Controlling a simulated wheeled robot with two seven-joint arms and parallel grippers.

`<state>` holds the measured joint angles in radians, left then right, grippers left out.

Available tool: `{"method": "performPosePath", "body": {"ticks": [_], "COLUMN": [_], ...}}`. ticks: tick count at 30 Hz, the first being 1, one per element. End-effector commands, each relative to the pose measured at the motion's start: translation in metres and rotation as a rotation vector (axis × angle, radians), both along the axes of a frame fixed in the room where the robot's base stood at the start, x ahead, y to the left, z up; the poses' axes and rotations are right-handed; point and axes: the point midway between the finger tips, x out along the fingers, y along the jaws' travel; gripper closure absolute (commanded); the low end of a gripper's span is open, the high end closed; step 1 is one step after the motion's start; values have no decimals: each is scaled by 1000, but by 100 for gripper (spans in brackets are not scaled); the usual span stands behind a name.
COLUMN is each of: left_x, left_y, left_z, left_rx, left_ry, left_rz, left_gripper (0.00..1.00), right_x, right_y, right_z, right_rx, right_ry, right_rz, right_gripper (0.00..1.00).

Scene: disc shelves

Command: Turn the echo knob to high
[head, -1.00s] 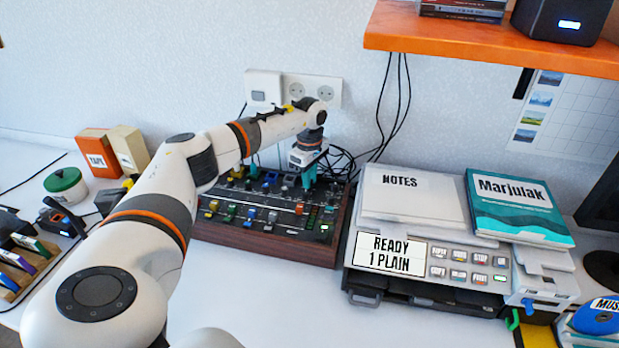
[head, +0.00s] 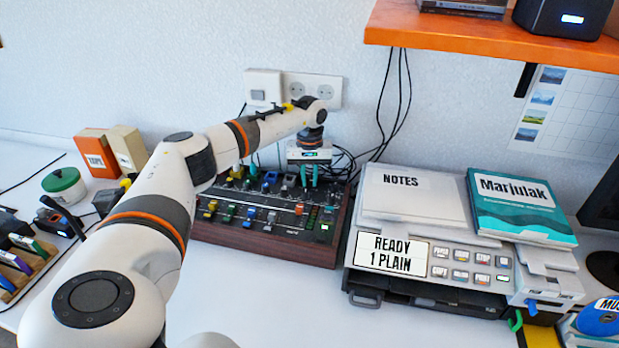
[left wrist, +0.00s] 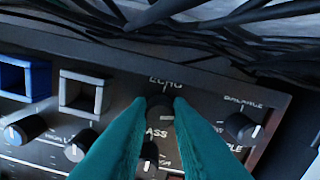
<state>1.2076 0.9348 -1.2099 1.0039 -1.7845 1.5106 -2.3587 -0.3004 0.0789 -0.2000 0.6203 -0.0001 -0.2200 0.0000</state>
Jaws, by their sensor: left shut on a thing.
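The mixer (head: 262,243) with wooden sides stands against the wall in the head view. My left gripper (head: 309,174) points down at its back right part, with two teal fingers side by side. In the left wrist view the fingertips (left wrist: 160,104) are shut on the dark echo knob (left wrist: 160,108), just below the printed word ECHO. The fingers cover the knob's sides, and I cannot read its pointer. My right gripper is not in view.
In the left wrist view the balance knob (left wrist: 240,126) is close on the right, and black cables (left wrist: 200,40) run behind the panel. Grey (left wrist: 82,92) and blue (left wrist: 28,78) square pieces are on the left. A printer (head: 430,262) stands right of the mixer.

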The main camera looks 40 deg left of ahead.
Motion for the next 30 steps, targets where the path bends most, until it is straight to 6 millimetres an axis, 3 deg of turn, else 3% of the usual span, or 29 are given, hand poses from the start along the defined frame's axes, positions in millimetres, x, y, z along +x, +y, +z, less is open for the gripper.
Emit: {"method": "performPosePath", "body": {"ticks": [15, 30], "left_x": [1, 1], "left_y": [1, 1], "left_z": [2, 2], "left_rx": [0, 1], "left_ry": [-4, -4], "left_rz": [-346, -417], "left_gripper": [100, 100], "right_x": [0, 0], "right_y": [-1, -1], "right_z": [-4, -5], "right_rx": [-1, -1], "right_ry": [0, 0], "right_rz": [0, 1], "right_gripper": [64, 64]}}
